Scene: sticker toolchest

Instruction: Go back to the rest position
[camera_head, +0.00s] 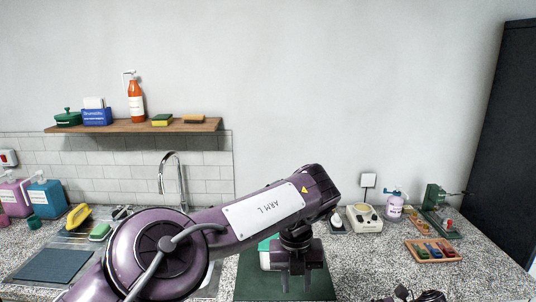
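My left arm, labelled ARM L, reaches in from the lower left across the middle of the head view. My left gripper (295,284) points down over a dark green mat (257,286). Its two fingers stand apart with nothing seen between them, so it is open. A green and white object (265,256) stands just behind and left of the gripper, partly hidden by it; I cannot tell if they touch. A dark shape with cables at the bottom edge, right of centre, may be part of my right arm; its fingers cannot be made out.
A wooden tray (409,251) with colored pieces lies at right, near a green device (434,197), a lilac bottle (394,208) and a cream device (363,220). A sink tap (172,167) rises behind my arm. A wooden shelf (140,127) holds a red bottle (136,102).

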